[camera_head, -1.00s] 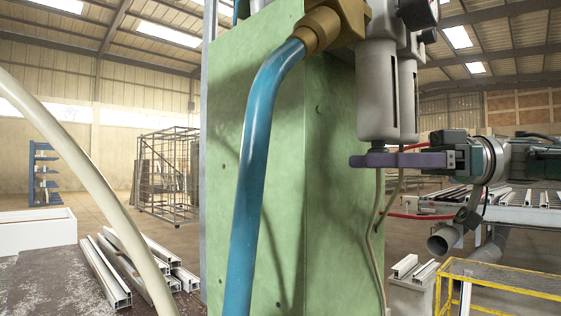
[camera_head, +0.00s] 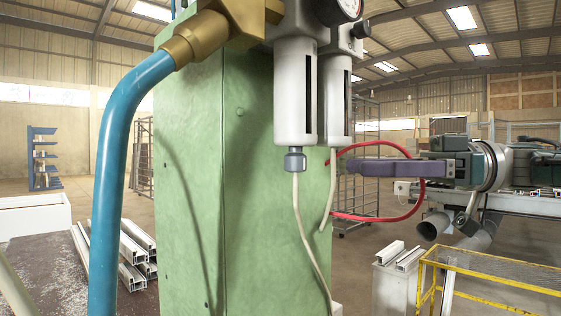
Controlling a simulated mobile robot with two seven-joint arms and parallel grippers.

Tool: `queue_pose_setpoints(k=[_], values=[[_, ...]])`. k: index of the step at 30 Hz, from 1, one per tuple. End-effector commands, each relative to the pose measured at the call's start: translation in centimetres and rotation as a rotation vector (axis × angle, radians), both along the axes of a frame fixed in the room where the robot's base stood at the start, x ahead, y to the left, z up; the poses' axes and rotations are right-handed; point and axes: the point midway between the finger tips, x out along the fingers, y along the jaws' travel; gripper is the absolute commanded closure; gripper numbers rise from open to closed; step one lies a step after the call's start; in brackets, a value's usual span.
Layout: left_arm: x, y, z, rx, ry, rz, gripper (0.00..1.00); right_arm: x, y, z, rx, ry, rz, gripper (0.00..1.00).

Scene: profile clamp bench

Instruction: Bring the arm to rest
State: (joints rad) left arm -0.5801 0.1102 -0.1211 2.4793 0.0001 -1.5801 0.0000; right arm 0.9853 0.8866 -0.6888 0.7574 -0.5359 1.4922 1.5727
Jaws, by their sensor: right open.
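My right gripper (camera_head: 352,168) comes in from the right, level, with long purple fingers pointing left. It is open, seen from the side, and I see nothing held in it. Its tips are just right of the green column (camera_head: 190,170) and below the second filter bowl (camera_head: 338,98). The depth gap between them is hard to judge. The first filter bowl (camera_head: 296,92) hangs further left, with a grey drain fitting (camera_head: 295,160) and a pale tube under it. My left gripper is not in view.
A thick blue hose (camera_head: 108,190) bends down from a brass fitting (camera_head: 205,38) at the left. A red hose (camera_head: 372,217) loops around the right fingers. A yellow frame (camera_head: 490,262) and a roller conveyor (camera_head: 535,203) stand at the right. White profiles (camera_head: 130,250) lie at lower left.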

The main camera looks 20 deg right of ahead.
Motion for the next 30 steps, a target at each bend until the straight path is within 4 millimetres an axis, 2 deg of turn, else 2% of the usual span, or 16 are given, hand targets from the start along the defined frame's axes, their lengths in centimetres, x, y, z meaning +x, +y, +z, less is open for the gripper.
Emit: queue_pose_setpoints(k=[10, 14, 17, 22, 26, 30], values=[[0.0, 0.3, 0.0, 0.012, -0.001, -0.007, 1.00, 0.1, 0.1, -0.1, 0.001, -0.003, -0.001, 0.36], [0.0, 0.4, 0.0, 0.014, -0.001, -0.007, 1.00, 1.2, 1.8, -0.9, 0.019, -0.042, -0.037, 0.36], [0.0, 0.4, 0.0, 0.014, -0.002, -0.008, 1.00, 2.9, 4.4, -2.3, 0.051, -0.105, -0.119, 0.36], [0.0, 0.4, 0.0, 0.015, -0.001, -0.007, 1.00, 5.4, 8.8, -5.5, 0.105, -0.177, -0.374, 0.36], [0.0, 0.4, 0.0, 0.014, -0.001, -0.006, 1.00, 5.9, 10.1, -8.3, 0.096, -0.152, -0.589, 0.36], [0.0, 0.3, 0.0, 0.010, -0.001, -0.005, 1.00, 4.5, 10.2, -12.6, 0.021, -0.032, -0.826, 0.36]])
